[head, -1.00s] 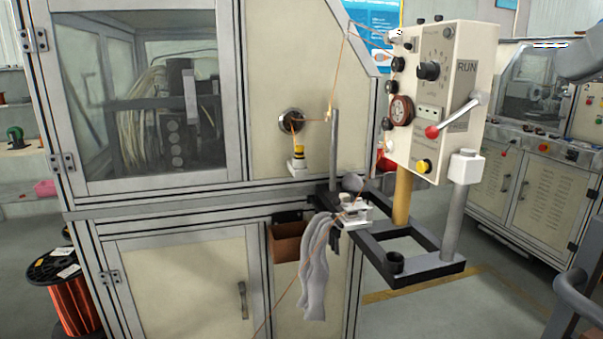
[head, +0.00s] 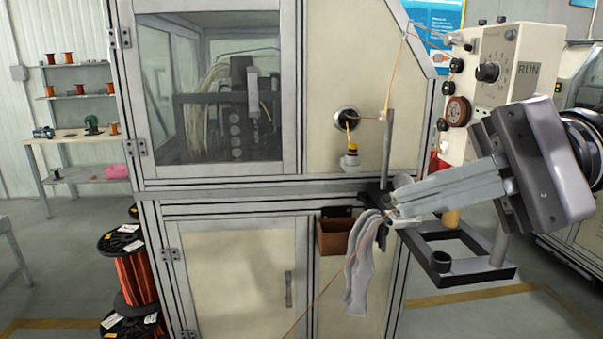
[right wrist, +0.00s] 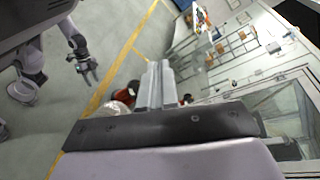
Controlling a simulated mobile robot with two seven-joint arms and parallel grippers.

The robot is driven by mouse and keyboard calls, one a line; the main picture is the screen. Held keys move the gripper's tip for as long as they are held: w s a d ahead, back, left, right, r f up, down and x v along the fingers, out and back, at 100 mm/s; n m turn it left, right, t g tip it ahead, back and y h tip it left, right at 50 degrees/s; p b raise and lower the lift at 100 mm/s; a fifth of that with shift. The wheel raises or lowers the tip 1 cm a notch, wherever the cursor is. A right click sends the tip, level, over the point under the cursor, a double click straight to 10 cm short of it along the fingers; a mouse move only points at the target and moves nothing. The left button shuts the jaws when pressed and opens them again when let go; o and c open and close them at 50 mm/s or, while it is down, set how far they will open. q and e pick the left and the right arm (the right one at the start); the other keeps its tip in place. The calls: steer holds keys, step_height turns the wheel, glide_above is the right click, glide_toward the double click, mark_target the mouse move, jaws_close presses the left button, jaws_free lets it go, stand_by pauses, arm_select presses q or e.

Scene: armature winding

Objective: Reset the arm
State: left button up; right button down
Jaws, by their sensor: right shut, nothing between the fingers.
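My right gripper (head: 392,208) reaches in from the right in the head view. Its long fingers are shut with nothing between them. The fingertips appear beside the black frame and the grey cloth (head: 362,262), but I cannot tell the depth gap. In the right wrist view the shut fingers (right wrist: 155,85) point away above the floor. A small gripper (right wrist: 88,72), apparently my left one, hangs at upper left; its jaw opening is too small to judge.
The cream winding machine (head: 335,60) fills the middle. An orange wire runs from its spindle past a grey post (head: 388,150). The black frame (head: 470,272) juts out below the box. Copper wire spools (head: 135,270) stand at left. Floor at far left is open.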

steer(key=w+d+f+m+t+y, duration=0.1)
steer(key=w+f+m+t+y, duration=0.35)
steer(key=m, duration=0.75)
steer(key=w+f+m+t+y, duration=0.3)
steer(key=w+m+t+y, duration=0.15)
steer(key=m, duration=0.75)
steer(key=w+d+f+m+t+h, duration=0.25)
steer(key=f+m+t+h, duration=0.45)
steer(key=m, duration=0.4)
steer(key=w+d+f+m+t+h, duration=0.1)
steer(key=d+f+m+t+h, duration=0.35)
steer(key=f+m, duration=0.65)
steer(key=s+f+m+g+h, duration=0.2)
steer(key=f+m+h, duration=0.2)
steer(key=f+m, duration=0.3)
steer(key=s+f+m+g+h, duration=0.1)
steer(key=s+f+m+h, duration=0.3)
steer(key=f, duration=0.5)
steer(key=s+d+f+m+g+h, duration=0.1)
steer(key=s+f+m+g+h, duration=0.1)
steer(key=s+f+m+g, duration=0.4)
steer(key=s+f+m, duration=0.1)
steer(key=s+f, duration=0.4)
steer(key=f, duration=0.3)
steer(key=shift+s+d, duration=0.15)
steer(key=shift+d, duration=0.2)
steer(key=shift+r+h, duration=0.1)
steer(key=shift+h, duration=0.15)
